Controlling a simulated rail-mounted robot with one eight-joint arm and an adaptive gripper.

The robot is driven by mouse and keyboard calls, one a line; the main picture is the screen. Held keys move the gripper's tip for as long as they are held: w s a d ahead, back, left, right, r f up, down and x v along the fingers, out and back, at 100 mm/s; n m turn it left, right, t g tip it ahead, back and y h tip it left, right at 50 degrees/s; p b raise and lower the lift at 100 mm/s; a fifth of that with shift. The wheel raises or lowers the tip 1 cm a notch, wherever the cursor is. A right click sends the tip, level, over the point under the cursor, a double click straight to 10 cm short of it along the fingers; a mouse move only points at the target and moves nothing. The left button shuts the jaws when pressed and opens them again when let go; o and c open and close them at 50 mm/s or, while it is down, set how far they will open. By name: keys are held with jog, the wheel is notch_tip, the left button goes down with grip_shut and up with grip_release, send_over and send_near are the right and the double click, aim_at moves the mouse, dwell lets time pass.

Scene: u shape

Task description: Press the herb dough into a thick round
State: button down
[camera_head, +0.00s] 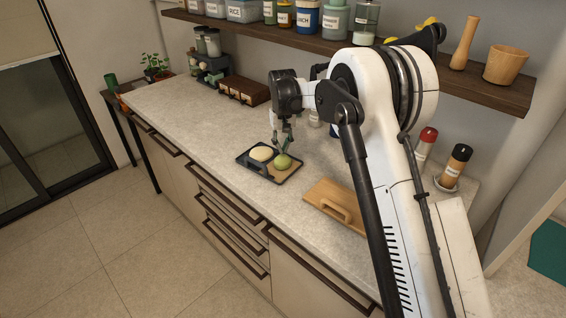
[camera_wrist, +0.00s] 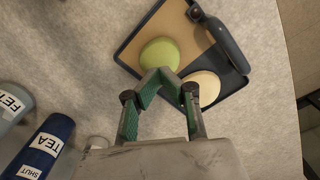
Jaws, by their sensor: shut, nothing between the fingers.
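The green herb dough (camera_head: 283,162) is a smooth rounded lump on a dark-rimmed tray (camera_head: 272,181) on the counter. In the wrist view the dough (camera_wrist: 157,51) lies just beyond my fingertips. A pale cream dough lump (camera_head: 261,153) sits beside it on the same tray; in the wrist view it (camera_wrist: 207,86) is partly hidden by my right finger. My gripper (camera_head: 284,150) points down over the tray, close to the green dough. In the wrist view its green-padded fingers (camera_wrist: 160,73) meet at the tips, empty. Whether they touch the dough I cannot tell.
A dark rounded bar (camera_wrist: 223,44) lies along one side of the tray. A wooden board with a handle (camera_head: 337,205) is to the right on the counter. A blue tea canister (camera_wrist: 43,148) stands near my gripper.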

jog(key=shift+f+b, duration=0.8)
jog(key=shift+f, duration=0.3)
jog(key=shift+r, duration=0.1)
dwell(1.0)
notch_tip(320, 180, up, 9)
jog(key=p, duration=0.3)
dwell(0.5)
dwell(0.3)
